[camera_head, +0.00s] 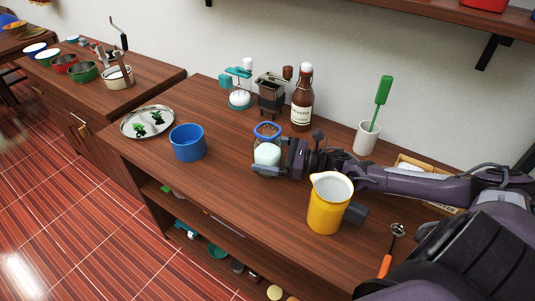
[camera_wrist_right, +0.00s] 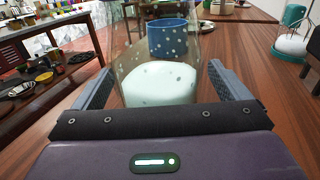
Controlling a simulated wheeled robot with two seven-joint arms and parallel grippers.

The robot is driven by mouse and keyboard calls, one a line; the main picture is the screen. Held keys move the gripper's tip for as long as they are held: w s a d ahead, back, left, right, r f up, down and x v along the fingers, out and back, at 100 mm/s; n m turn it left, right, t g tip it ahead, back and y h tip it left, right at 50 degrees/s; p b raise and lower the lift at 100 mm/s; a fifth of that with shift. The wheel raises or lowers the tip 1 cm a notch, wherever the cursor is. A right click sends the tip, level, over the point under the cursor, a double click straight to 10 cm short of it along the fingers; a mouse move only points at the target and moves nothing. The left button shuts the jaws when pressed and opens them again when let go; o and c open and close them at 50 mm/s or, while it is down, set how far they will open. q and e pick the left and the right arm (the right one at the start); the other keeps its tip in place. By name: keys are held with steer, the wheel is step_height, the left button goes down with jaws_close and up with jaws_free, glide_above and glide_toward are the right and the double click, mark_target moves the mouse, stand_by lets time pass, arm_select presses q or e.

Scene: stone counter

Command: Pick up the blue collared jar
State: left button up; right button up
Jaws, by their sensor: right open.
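The blue collared jar (camera_head: 267,132) stands upright on the wooden counter. It is clear glass with a blue ring near its top and pale contents low down. My right gripper (camera_head: 270,160) is open and low, with its fingers on either side of the jar. In the right wrist view, the glass jar (camera_wrist_right: 155,84) stands between the two spread fingers (camera_wrist_right: 160,78), and its top is cut off. A small gap seems to show beside the fingers; contact cannot be told. My left gripper is not in view.
A blue pot (camera_head: 187,143) stands left of the jar, near a silver tray (camera_head: 128,127). A brown bottle (camera_head: 302,100) and a grinder (camera_head: 270,92) stand behind. A yellow pitcher (camera_head: 327,208) stands close to my right forearm. A white cup (camera_head: 366,139) holds a green brush.

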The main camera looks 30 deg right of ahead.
steer(key=c, duration=1.2)
steer(key=shift+w+r, duration=0.1)
steer(key=shift+c, duration=1)
steer(key=shift+r, duration=0.15)
